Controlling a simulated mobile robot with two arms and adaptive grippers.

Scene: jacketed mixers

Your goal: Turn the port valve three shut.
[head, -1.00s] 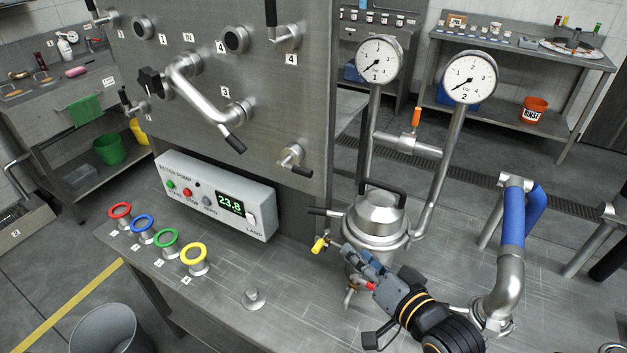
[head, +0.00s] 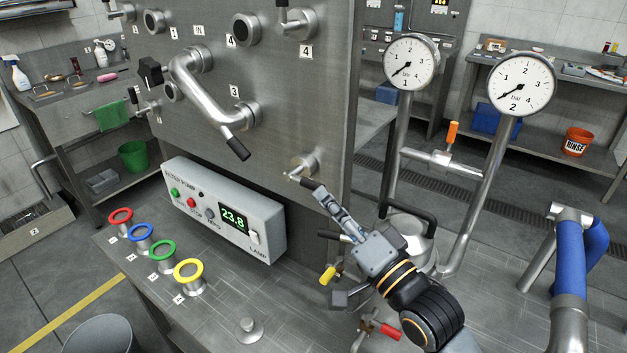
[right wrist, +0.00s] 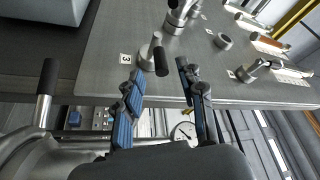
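Port valve three (head: 305,164) is a steel valve low on the right of the upright panel. It also shows in the right wrist view (right wrist: 156,46), with a "3" label beside it and a dark-tipped lever. My right gripper (head: 314,188) reaches up to this lever from the lower right. In the right wrist view my right gripper (right wrist: 160,76) is open, its fingers on either side of the lever's tip with gaps visible. In the head view the fingers partly hide the lever. My left gripper is not in view.
A bent pipe (head: 205,90) with a black-handled lever sits left of the valve. The filter pump box (head: 225,208) is below left. A lidded vessel (head: 408,228) with two gauges stands close right of my gripper.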

